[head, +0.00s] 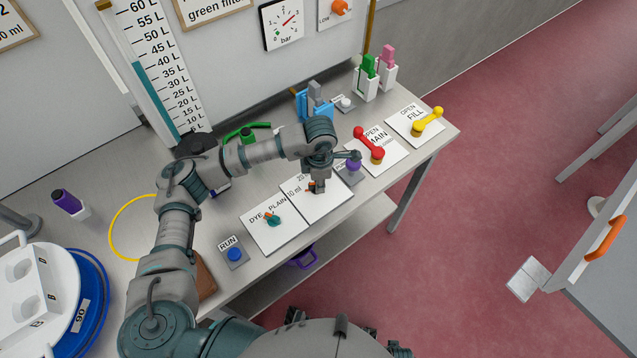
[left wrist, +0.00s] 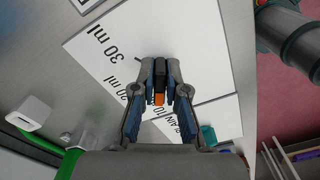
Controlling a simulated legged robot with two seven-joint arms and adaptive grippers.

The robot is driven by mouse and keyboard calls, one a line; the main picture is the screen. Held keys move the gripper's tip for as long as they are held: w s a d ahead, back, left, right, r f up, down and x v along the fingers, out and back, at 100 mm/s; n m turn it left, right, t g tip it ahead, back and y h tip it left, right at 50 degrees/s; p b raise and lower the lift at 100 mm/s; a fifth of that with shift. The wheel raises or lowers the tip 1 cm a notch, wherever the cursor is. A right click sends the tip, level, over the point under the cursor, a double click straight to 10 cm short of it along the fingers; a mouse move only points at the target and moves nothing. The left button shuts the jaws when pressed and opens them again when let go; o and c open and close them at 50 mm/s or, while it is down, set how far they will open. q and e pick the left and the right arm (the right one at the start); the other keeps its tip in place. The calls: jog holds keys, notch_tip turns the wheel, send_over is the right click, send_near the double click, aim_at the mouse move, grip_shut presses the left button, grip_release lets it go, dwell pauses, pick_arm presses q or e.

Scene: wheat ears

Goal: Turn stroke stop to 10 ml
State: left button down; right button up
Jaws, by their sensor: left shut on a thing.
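The stroke stop is a white plate (head: 325,205) on the bench, marked 10 ml and 20 ml in the head view. The plate (left wrist: 160,35) also shows in the left wrist view, with 30 ml, 20 ml and a partly hidden 10 mark. Its knob (left wrist: 159,82) is dark with an orange end. My left gripper (left wrist: 159,90) is shut on this knob, one finger on each side. In the head view the left gripper (head: 317,186) is over the plate and hides most of the knob. The right gripper cannot be made out.
The DYE/PLAIN plate (head: 272,228) with a teal knob lies just left of the stop plate. A blue RUN button (head: 235,254) is at the front edge. A purple ball knob (head: 353,165) stands close right. Red (head: 369,145) and yellow (head: 428,119) handles lie further right.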

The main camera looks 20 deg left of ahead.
pick_arm(q)
jog(key=shift+f, duration=0.1)
dwell(0.3)
jog(key=c, duration=1.3)
grip_release()
jog(key=shift+d, duration=0.1)
jog(key=shift+c, duration=0.2)
jog(key=shift+o, duration=0.7)
jog(key=shift+w, duration=0.15)
notch_tip(320, 180, up, 12)
jog(key=shift+d, duration=0.1)
